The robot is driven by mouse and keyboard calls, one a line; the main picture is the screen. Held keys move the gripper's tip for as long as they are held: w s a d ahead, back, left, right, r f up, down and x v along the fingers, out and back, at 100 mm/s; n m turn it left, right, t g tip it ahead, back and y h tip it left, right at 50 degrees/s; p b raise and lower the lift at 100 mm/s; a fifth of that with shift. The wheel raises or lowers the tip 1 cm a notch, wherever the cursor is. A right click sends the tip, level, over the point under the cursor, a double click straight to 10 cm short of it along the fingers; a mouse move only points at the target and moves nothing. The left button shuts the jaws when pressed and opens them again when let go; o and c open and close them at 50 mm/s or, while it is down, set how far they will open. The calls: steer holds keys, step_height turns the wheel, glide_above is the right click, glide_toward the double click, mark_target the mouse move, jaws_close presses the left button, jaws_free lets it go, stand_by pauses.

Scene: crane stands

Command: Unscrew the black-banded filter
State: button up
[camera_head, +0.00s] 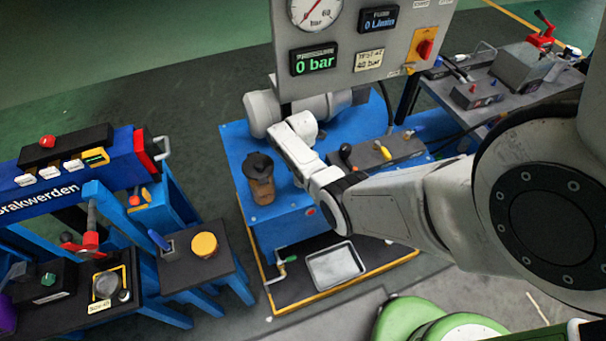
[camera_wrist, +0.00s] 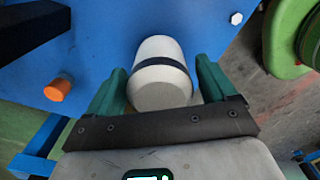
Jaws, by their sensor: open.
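The black-banded filter (camera_wrist: 158,88) is a pale, rounded cylinder with a thin dark band, in the middle of the wrist view against a blue surface (camera_wrist: 105,35). My gripper (camera_wrist: 160,68) is open, with one green finger on either side of the filter. The left finger is close to its side; I cannot tell whether either finger touches it. In the head view my arm reaches to the blue unit (camera_head: 237,150) under the gauge panel. My fingers and the filter cannot be made out there.
The gauge panel (camera_head: 345,75) reads 0 bar and overhangs the blue unit. A dark-capped amber bowl (camera_head: 261,189) stands on the unit's left side. A metal tray (camera_head: 335,265) lies below. An orange-capped part (camera_wrist: 57,89) is left of my fingers.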

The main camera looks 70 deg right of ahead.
steer(key=m, duration=0.3)
steer(key=shift+m, duration=0.3)
steer(key=m, duration=0.3)
steer(key=shift+m, duration=0.4)
steer(key=m, duration=0.3)
steer(key=shift+m, duration=0.4)
steer(key=m, duration=1.5)
steer(key=shift+b, duration=0.35)
steer(key=m, duration=0.4)
